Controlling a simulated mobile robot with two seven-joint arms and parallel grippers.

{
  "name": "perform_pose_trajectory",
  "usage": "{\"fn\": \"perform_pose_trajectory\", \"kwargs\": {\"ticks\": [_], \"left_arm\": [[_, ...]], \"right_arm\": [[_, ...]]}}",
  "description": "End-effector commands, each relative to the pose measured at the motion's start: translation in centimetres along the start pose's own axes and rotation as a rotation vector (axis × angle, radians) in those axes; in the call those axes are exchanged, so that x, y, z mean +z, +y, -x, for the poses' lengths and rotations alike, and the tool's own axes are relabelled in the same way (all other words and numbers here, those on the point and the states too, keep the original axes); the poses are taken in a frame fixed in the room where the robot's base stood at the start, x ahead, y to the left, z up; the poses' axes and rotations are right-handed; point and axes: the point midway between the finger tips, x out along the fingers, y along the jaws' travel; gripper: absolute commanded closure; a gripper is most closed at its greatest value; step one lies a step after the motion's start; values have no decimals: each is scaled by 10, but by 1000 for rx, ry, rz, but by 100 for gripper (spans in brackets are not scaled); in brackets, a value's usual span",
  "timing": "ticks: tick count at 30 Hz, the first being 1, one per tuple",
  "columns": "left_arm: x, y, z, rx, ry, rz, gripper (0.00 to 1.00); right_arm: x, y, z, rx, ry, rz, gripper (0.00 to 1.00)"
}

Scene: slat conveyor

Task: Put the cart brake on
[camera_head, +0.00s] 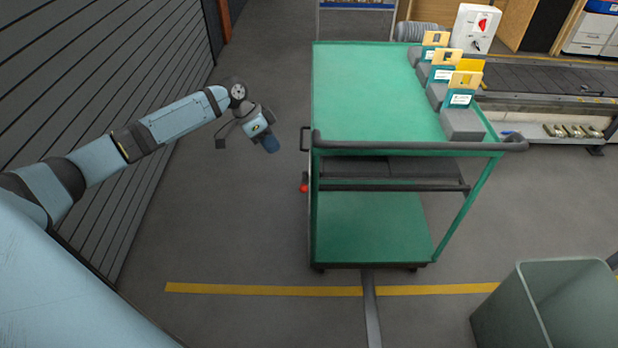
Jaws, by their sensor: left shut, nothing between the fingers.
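The green cart (375,105) stands in the middle of the head view, with a grey push bar (420,145) along its near edge. A small red knob (304,188) shows low on the cart's left side, by a thin upright part; I cannot tell whether this is the brake or how it is set. A black loop handle (304,139) sticks out above it. My left gripper (270,145) is shut and empty, left of the cart and apart from it, up and left of the red knob. My right gripper is not in view.
Several grey blocks with teal and yellow cards (459,98) stand along the cart top's right side. A slatted conveyor (545,80) lies at the right. A grey-green bin (545,305) stands at the lower right. A grey slatted wall (110,90) is at the left. Floor left of the cart is clear.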

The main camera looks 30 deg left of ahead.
Motion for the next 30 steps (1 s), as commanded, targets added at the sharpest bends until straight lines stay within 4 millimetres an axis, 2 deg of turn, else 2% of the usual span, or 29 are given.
{"fn": "perform_pose_trajectory", "kwargs": {"ticks": [1, 5, 17, 23, 30], "left_arm": [[-1, -4, 10, 6, -3, -2, 100], [-3, -7, 23, 21, -7, -3, 100], [-3, -7, 22, 25, -6, -3, 100], [-3, -5, -4, 27, -7, -3, 100], [-3, -4, -56, 27, -6, -3, 100]], "right_arm": [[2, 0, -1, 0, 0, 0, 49], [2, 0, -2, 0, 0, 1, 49], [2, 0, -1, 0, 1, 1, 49], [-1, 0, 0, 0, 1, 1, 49], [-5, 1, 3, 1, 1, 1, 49]]}}
